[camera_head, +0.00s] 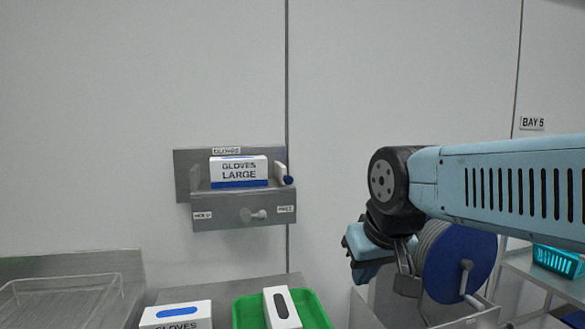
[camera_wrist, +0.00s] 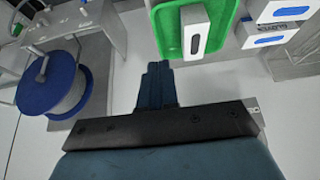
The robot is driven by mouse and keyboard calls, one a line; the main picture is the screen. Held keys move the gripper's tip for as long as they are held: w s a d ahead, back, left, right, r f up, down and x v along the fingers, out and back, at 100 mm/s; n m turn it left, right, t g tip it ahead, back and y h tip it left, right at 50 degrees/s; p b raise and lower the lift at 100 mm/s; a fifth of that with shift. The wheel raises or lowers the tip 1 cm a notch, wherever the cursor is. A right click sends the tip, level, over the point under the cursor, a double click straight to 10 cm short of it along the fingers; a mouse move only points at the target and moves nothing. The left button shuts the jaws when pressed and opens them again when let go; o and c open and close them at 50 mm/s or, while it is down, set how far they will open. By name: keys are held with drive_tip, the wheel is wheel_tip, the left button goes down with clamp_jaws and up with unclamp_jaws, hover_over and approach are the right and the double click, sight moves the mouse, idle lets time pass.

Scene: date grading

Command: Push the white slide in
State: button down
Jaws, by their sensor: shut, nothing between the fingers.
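A grey metal shelf unit (camera_head: 232,208) is fixed to the wall in the head view. A pale slide knob (camera_head: 256,214) sticks out of its front face, between two small labels. It is the likeliest white slide, but how far it stands out is hard to tell. A small white piece with a dark blue end (camera_head: 286,180) shows at the shelf's right end. My gripper (camera_wrist: 157,66) is shut and empty in the wrist view, above the floor. In the head view it is low and right of the shelf unit, well apart from it.
A white glove box (camera_head: 239,170) stands on the shelf. Below are a green tray (camera_head: 245,310) holding a white box (camera_head: 281,307), and another glove box (camera_head: 176,315). A blue reel (camera_head: 470,262) is close beside my arm. The wall between arm and shelf is clear.

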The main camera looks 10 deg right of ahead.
drive_tip(key=w+d+r+g+y, duration=0.1)
drive_tip(key=w+d+r, duration=0.1)
drive_tip(key=w+r, duration=0.7)
drive_tip(key=w+d+r+y, duration=0.2)
drive_tip(key=w+r, duration=0.3)
drive_tip(key=w, duration=0.8)
drive_tip(key=w+d+r+g+y, duration=0.1)
drive_tip(key=w+d+r, duration=0.1)
drive_tip(key=w+r, duration=0.7)
approach(283, 174)
wheel_tip(283, 174, down, 6)
drive_tip(key=s+d, duration=0.2)
drive_tip(key=shift+a+n, duration=0.4)
drive_tip(key=shift+a, duration=0.4)
